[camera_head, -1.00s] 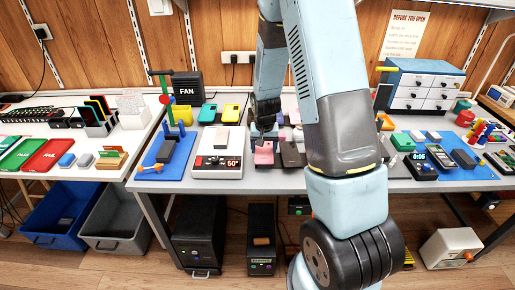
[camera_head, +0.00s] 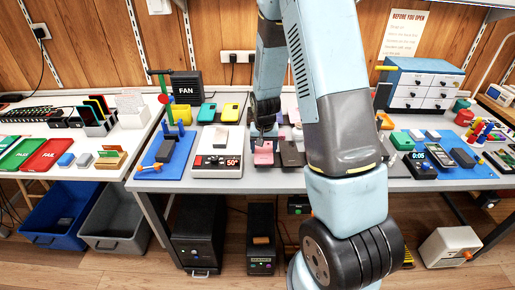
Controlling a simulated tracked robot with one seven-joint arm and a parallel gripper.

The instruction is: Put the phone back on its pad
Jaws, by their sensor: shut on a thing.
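My gripper (camera_head: 264,128) is low over the middle of the bench, left of my arm's big forearm link. It is over a pink phone-like slab (camera_head: 264,147) near the bench's front edge. The jaws look closed at the pink area, but the fingertips are small and dark, so the exact grip is hard to see. A dark brown slab (camera_head: 292,154) lies just right of it. I cannot tell which flat piece is the pad. My arm hides part of the bench to the right.
A hot plate (camera_head: 217,166) reading 50 stands left of the gripper. Yellow and teal phones (camera_head: 229,112) lie behind it. A blue mat (camera_head: 172,158) with a stand lies further left. A drawer cabinet (camera_head: 421,88) stands back right. A timer (camera_head: 419,154) sits right of my arm.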

